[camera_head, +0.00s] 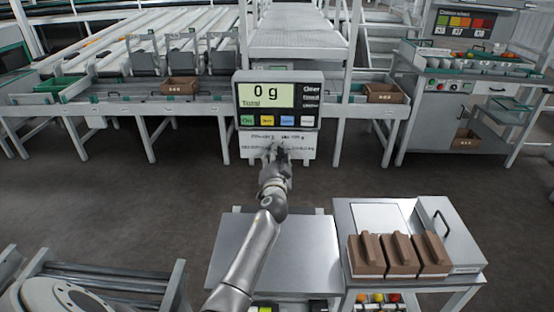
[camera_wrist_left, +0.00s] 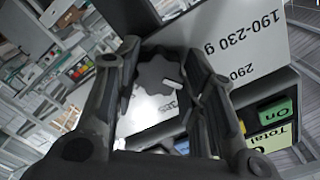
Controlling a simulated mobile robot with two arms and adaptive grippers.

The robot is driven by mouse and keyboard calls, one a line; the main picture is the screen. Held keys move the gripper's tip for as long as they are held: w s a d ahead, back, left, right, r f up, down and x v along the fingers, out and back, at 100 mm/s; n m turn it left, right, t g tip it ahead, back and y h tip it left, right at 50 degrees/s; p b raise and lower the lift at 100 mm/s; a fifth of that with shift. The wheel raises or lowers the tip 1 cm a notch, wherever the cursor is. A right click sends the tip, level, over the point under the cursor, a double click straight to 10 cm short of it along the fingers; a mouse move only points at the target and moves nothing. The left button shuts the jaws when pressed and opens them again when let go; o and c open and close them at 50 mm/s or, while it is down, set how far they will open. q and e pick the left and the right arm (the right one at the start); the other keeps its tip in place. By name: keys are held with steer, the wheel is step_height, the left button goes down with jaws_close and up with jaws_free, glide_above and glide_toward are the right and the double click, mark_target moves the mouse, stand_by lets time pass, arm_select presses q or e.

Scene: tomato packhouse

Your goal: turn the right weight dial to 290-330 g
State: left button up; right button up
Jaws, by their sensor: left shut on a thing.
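The scale head (camera_head: 278,100) shows "0 g" and "Total" on its green display. Below it is a white label panel (camera_head: 248,152) with small print, mostly too small to read. My left gripper (camera_head: 277,152) reaches up to the middle of this panel and hides the dial behind it. In the left wrist view a dark lobed dial knob (camera_wrist_left: 158,72) with a small white mark sits between the fingers of the left gripper (camera_wrist_left: 165,85), which is shut on it. The label there (camera_wrist_left: 235,40) reads "190-230 g" and a partly hidden "290". My right gripper is not in view.
A bare metal plate (camera_head: 285,250) lies below the scale head. To its right a grey table (camera_head: 465,262) carries several brown cartons (camera_head: 400,262). A conveyor line (camera_head: 210,104) with cartons runs behind. The floor between is clear.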

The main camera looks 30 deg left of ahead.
arm_select(q)
steer(key=shift+m, duration=0.5)
steer(key=o, duration=1)
steer(key=shift+s, duration=0.1)
steer(key=v, duration=1.2)
steer(key=shift+a, duration=0.1)
